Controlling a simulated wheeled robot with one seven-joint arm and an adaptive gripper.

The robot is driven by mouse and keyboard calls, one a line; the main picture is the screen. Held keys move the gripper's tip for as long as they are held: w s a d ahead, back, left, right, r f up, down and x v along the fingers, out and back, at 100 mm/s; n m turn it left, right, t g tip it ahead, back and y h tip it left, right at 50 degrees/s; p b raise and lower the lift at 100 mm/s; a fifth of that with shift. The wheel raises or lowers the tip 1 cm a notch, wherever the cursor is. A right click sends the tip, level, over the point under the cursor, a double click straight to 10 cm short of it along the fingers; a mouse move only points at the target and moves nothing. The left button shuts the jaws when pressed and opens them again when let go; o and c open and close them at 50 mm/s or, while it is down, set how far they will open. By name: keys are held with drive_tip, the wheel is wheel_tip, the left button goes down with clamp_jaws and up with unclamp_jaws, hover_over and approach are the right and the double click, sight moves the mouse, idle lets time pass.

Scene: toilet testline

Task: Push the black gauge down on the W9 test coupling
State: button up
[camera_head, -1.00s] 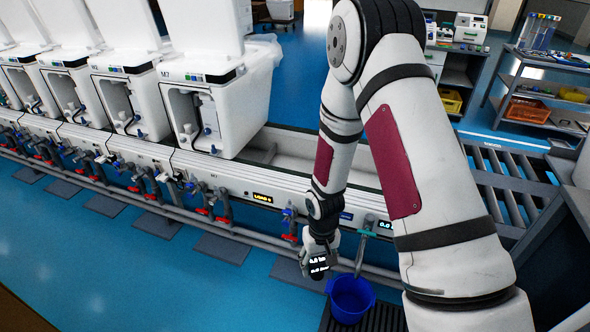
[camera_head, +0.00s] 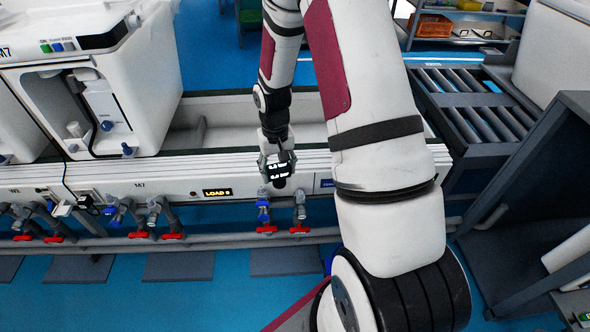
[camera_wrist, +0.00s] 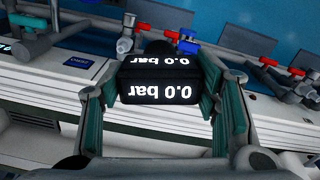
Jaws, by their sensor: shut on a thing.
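The black gauge (camera_head: 279,171) has white lit digits, and its two displays read 0.0 bar upside down in the wrist view (camera_wrist: 163,88). My gripper (camera_head: 274,160) is shut on it, with a green-lined finger on each side in the wrist view. The gauge is in front of the white rail, above a pair of couplings in the head view: one with a blue part (camera_head: 263,211) and a grey one (camera_head: 299,208). Both have red handles below. I cannot read a W9 label on either. The gauge's underside is hidden, so contact with a coupling cannot be told.
The white rail (camera_head: 170,190) runs across the view with a LOAD 9 display (camera_head: 217,192). More valves with red handles (camera_head: 54,239) stand to the left. A white M7 unit (camera_head: 130,90) is behind them. A roller conveyor (camera_head: 480,110) is at the right.

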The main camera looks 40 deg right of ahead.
drive_tip(key=d+f+m+b, duration=0.3)
drive_tip(key=d+b, duration=0.5)
drive_tip(key=shift+d+f+b, duration=0.2)
drive_tip(key=shift+f+b, duration=2.15)
drive_tip(key=shift+f, duration=0.6)
drive_tip(key=shift+s, duration=0.1)
drive_tip(key=shift+f+b, duration=0.95)
drive_tip(key=shift+f, duration=0.8)
drive_tip(key=o, duration=1.3)
wheel_tip(320, 180, up, 12)
